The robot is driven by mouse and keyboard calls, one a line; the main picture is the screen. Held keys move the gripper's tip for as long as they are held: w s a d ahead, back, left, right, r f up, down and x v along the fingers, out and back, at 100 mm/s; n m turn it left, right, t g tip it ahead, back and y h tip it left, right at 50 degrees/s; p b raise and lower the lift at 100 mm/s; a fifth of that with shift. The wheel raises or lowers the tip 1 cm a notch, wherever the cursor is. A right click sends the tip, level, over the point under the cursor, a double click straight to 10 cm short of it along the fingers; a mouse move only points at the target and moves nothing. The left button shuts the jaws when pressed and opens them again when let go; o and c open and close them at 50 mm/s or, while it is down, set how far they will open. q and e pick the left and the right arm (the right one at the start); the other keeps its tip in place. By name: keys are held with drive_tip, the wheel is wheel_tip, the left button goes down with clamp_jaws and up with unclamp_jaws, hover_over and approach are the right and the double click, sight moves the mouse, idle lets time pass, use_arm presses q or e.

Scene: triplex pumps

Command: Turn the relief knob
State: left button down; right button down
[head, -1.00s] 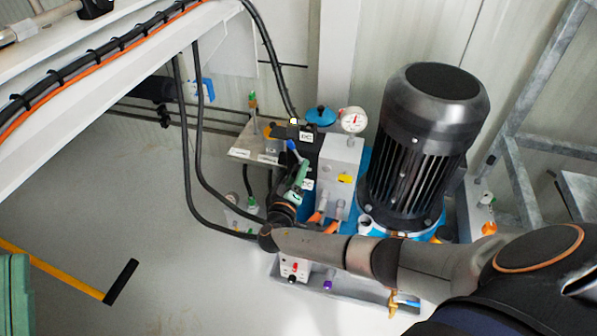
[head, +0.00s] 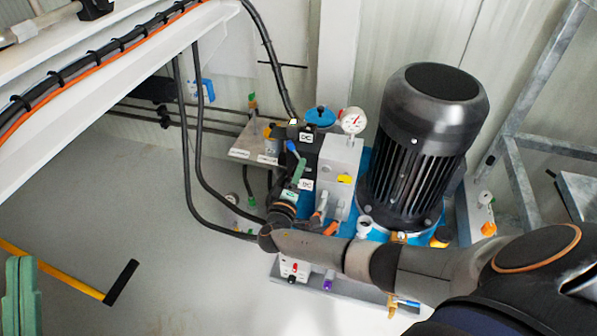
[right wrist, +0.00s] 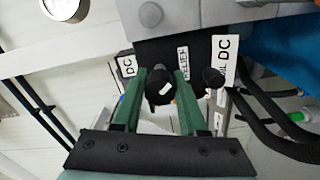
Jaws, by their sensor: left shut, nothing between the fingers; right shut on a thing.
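The relief knob (right wrist: 158,90) is black with a white mark, in the right wrist view. It sits between the green fingers of my right gripper (right wrist: 160,74), which is shut on it. A "RELIEF" label (right wrist: 183,62) is beside it. In the head view my right gripper (head: 298,172) is at the black valve block left of the grey manifold, and the knob itself is hard to make out there. My left gripper (head: 22,292), green, is shut and empty at the lower left edge, far from the pump.
A pressure gauge (head: 352,120) and a blue cap (head: 320,116) stand above the manifold (head: 340,158). A large black motor (head: 424,140) is to the right. Black hoses (head: 200,130) hang left. A yellow bar (head: 70,277) crosses the lower left; the floor between is clear.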

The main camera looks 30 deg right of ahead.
drive_tip(key=shift+c, duration=2.2)
unclamp_jaws()
drive_tip(key=shift+s+a, duration=0.35)
drive_tip(key=shift+a, duration=0.1)
use_arm(q)
drive_tip(key=w+a+f+n+g+y+p, duration=0.1)
drive_tip(key=w+f+n+g+y+p, duration=0.1)
drive_tip(key=f, duration=0.8)
drive_tip(key=w+n+g+y, duration=0.1)
drive_tip(key=n+y, duration=0.1)
drive_tip(key=y, duration=0.1)
drive_tip(key=shift+w, duration=0.4)
use_arm(e)
drive_tip(key=v, duration=1.1)
drive_tip(key=shift+a, duration=0.2)
drive_tip(key=shift+s, duration=0.15)
use_arm(q)
drive_tip(key=shift+s, duration=0.1)
